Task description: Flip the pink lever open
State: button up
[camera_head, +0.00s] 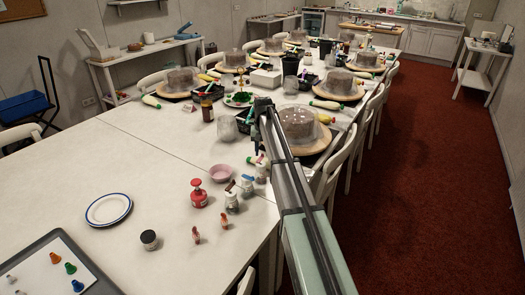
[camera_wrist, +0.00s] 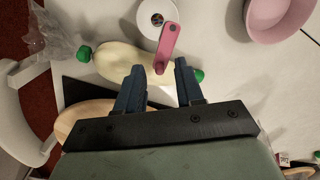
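The pink lever (camera_wrist: 168,42) shows in the wrist view as a short flat bar with a round hole at one end. Its upper part overlaps a small white round top (camera_wrist: 156,16) with a dark centre. My gripper (camera_wrist: 160,66) has two blue fingers, spread apart. The lever's lower end appears in the gap between the fingertips; I cannot tell whether they touch it. In the head view my gripper (camera_head: 262,104) is over the right side of the table, partly hidden by my arm, and I cannot make out the lever there for certain.
A cream object with green ends (camera_wrist: 120,62) lies just behind the fingers. A pink bowl (camera_wrist: 277,14) is at upper right. A white chair (camera_wrist: 22,120) is at left. A red dispenser (camera_head: 199,194) and a plate (camera_head: 109,209) stand nearer on the table, whose left front is mostly clear.

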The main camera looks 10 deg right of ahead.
notch_tip(320, 180, up, 14)
dwell(0.6)
jog(key=shift+f, duration=0.1)
jog(key=s+d+f+m+g, duration=0.1)
jog(key=s+d+f+m, duration=0.3)
jog(key=s+d+f, duration=0.35)
jog(key=s+d+f+m, duration=0.3)
jog(key=s+d+f, duration=0.2)
jog(key=d+f, duration=0.45)
jog(key=s+d+f+m+g, duration=0.1)
jog(key=s+d+f+m, duration=0.15)
jog(key=s+f, duration=0.95)
jog(key=s+a+f+n+g, duration=0.1)
jog(key=s+a+f+n, duration=0.1)
jog(key=s+a+f, duration=0.7)
jog(key=s+a+f+n+g, duration=0.1)
jog(key=s+a+f+n, duration=0.35)
jog(key=f, duration=0.75)
jog(key=s+a+f+n+g, duration=0.1)
jog(key=s+a+f, duration=0.2)
jog(key=s, duration=0.6)
jog(key=s+a+f+n+g, duration=0.1)
jog(key=s+a+f+n, duration=0.1)
jog(key=s, duration=0.8)
jog(key=s+a+f+n, duration=0.2)
jog(key=s+a+f, duration=0.1)
jog(key=s, duration=0.6)
jog(key=shift+s+a+f+g, duration=0.35)
jog(key=shift+a+g, duration=0.05)
jog(key=shift+a, duration=0.5)
